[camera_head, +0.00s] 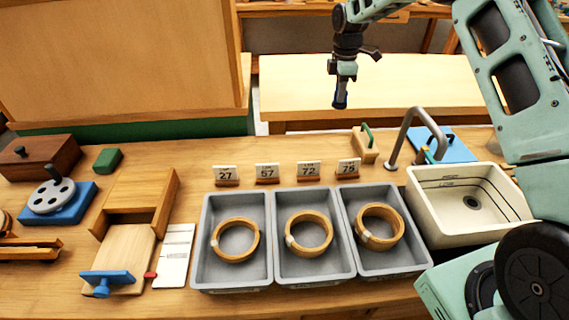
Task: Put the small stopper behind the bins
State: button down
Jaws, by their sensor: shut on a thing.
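My gripper (341,88) hangs pointing down in the air at the upper middle, beyond the bins in the picture. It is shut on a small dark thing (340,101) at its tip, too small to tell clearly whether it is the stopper. Three grey bins stand side by side: the left bin (199,240), the middle bin (315,275) and the right bin (390,267). Each holds a wooden ring. No other clear stopper shows on the bench.
Number cards, such as 57 (267,171), stand in a row just behind the bins. A small wooden block with a green peg (365,150) and a tap (400,138) stand behind right. A sink (430,215) is right of the bins. Bench behind the cards (270,150) is clear.

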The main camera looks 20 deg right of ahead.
notch_tip(320, 180, down, 18)
jog(key=b, duration=0.6)
jog(key=shift+b, duration=0.3)
jog(key=c, duration=1.4)
grip_release()
jog(key=shift+f, duration=0.1)
